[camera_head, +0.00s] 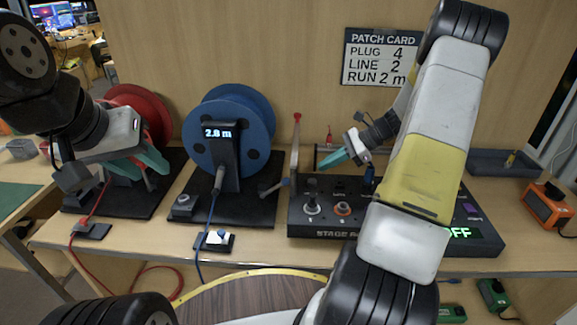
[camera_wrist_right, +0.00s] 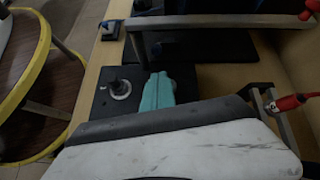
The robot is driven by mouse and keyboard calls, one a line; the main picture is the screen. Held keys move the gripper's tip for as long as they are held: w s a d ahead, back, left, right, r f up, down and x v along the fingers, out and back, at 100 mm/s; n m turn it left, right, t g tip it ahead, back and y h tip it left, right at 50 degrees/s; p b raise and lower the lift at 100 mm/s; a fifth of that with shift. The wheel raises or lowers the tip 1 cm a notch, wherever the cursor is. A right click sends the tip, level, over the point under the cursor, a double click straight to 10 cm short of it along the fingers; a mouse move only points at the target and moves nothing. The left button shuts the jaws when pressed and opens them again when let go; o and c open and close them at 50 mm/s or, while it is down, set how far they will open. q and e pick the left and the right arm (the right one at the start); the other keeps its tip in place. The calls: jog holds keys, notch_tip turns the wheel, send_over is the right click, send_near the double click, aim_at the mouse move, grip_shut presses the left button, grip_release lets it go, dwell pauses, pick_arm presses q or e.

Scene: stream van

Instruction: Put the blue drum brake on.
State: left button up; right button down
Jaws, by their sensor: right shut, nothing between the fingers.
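The blue drum (camera_head: 207,125) stands on a black base with a display post in front reading 2.8 m. A small dark block with a grey knob (camera_head: 183,202) sits at the base's front left, and a dark handle (camera_head: 270,189) shows at its right edge. I cannot tell for certain which is the brake. My right gripper (camera_head: 334,158) is shut and empty above the stage box, right of the blue drum; its teal fingers (camera_wrist_right: 157,92) show in the wrist view. My left gripper (camera_head: 146,164) appears open and empty in front of the red drum.
The red drum (camera_head: 155,112) stands at left. The stage box (camera_head: 325,222) with knobs is at right, beside an upright grey post (camera_head: 296,150). A blue cable (camera_head: 210,215) runs down past a black-and-white block (camera_head: 216,240). A patch card (camera_head: 381,58) hangs on the wall.

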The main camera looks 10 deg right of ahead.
aim_at(300, 188)
jog(key=x, duration=1)
jog(key=shift+w+a+r+h, duration=0.1)
jog(key=shift+a+r+h, duration=0.25)
jog(key=shift+r+h, duration=0.15)
jog(key=shift+w+a+r+g+h, duration=0.15)
jog(key=shift+a+r+g+h, duration=0.15)
jog(key=shift+a+r, duration=0.55)
jog(key=shift+d+r, duration=0.1)
jog(key=shift+d, duration=0.05)
